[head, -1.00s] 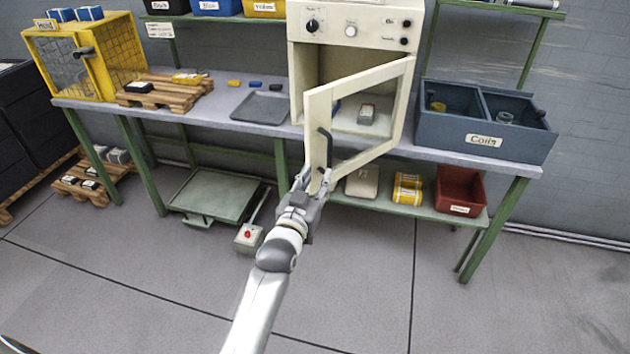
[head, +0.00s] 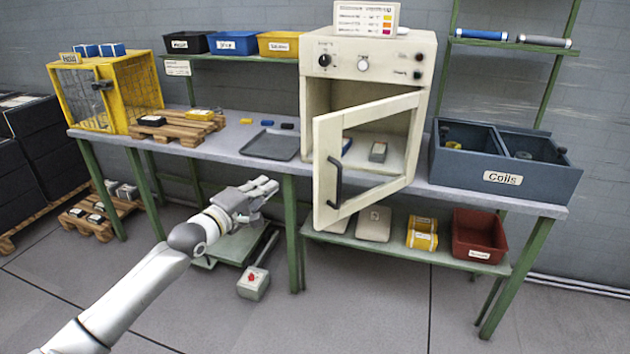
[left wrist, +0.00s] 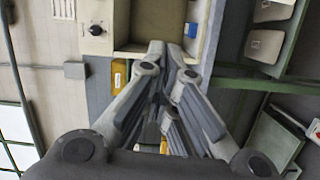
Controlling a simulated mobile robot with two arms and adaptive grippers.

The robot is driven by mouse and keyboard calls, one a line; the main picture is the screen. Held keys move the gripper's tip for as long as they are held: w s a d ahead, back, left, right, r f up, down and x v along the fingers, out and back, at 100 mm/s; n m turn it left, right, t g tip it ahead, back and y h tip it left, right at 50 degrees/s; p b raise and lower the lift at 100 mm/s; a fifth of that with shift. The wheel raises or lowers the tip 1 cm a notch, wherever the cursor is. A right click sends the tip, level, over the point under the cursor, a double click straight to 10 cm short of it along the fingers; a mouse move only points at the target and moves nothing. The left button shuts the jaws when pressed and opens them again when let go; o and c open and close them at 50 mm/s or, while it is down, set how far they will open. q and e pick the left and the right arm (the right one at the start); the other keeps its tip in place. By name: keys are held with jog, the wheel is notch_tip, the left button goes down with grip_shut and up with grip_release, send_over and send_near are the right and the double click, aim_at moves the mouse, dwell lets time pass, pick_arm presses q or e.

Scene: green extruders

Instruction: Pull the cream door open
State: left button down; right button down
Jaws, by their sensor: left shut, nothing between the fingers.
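The cream door (head: 330,180) of the cream cabinet (head: 314,80) stands partly open in the head view, swung out toward me. Its dark handle (head: 335,182) is on the door's left side, and nothing holds it. My left gripper (head: 272,186) is shut and empty, to the left of the door and apart from it, in front of the bench edge. In the left wrist view the fingers (left wrist: 170,95) are close together with the cabinet (left wrist: 97,25) beyond them. My right gripper is not in view.
The bench (head: 215,150) carries a dark tray (head: 270,146), a wooden pallet (head: 180,128), a yellow cage (head: 130,85) and a blue coils bin (head: 505,178).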

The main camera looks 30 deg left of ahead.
pick_arm(q)
jog(key=w+r+n, duration=0.1)
jog(key=w, duration=1)
jog(key=d, duration=0.1)
jog(key=s+d+p, duration=0.1)
jog(key=s+d, duration=0.1)
jog(key=d, duration=0.1)
jog(key=shift+d, duration=0.1)
dwell(0.3)
jog(key=shift+s+d+p, duration=0.1)
jog(key=shift+d+p, duration=0.05)
jog(key=shift+p, duration=0.15)
